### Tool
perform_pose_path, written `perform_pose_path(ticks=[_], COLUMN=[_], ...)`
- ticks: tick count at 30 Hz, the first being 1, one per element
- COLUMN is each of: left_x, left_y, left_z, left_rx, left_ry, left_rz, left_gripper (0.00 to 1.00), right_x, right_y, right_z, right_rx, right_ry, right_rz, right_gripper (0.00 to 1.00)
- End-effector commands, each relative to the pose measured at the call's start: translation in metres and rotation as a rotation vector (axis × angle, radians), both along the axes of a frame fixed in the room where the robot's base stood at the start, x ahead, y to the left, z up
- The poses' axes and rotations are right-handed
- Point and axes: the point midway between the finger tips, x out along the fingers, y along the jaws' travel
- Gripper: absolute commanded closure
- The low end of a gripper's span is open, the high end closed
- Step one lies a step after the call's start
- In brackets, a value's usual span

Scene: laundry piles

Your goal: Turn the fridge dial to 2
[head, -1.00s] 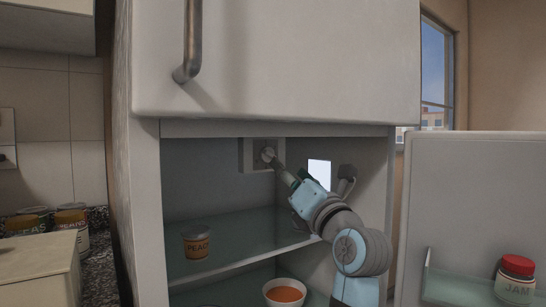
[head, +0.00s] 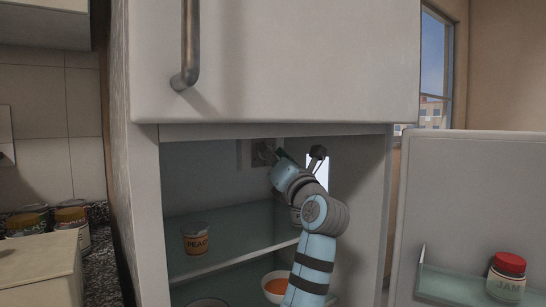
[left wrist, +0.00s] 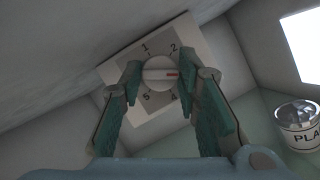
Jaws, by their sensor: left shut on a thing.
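The fridge dial (left wrist: 155,67) is a round white knob with a red mark, on a pale plate (left wrist: 190,38) with a grey numbered face. In the left wrist view, 1, 2, 4 and 5 show around it. The red mark points right, between 2 and 4; the number there is hidden behind a finger. My left gripper (left wrist: 158,78) is shut on the dial, one green-padded finger on each side. In the head view, the plate (head: 244,154) is on the fridge's upper inner back wall, and my left gripper (head: 270,153) reaches it, partly hiding the dial. My right gripper is out of view.
Another can (left wrist: 298,125) shows in the wrist view. An orange-filled bowl (head: 274,286) is lower down. The open door (head: 470,190) holds a jam jar (head: 507,277) at right. The closed upper door (head: 290,60) overhangs.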

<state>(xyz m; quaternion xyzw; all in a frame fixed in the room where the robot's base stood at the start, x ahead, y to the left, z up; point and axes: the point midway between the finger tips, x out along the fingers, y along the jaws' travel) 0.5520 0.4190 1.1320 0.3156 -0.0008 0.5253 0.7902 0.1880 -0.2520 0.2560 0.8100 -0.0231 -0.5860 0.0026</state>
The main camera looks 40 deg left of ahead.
Motion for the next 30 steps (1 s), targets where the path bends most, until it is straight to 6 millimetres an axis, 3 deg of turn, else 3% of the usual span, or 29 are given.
perform_pose_path(ticks=[14, 30], left_x=[0.003, 0.006], left_y=[-0.007, -0.007], left_z=[-0.001, -0.001], left_rx=[-0.037, -0.173], left_ry=[-0.109, -0.56], left_rz=[-0.003, 0.0], left_gripper=[0.98, 0.98], right_x=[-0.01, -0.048], right_y=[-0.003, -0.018], right_z=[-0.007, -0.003], right_rx=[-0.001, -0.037], right_ry=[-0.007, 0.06], right_rz=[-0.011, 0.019], right_gripper=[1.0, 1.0])
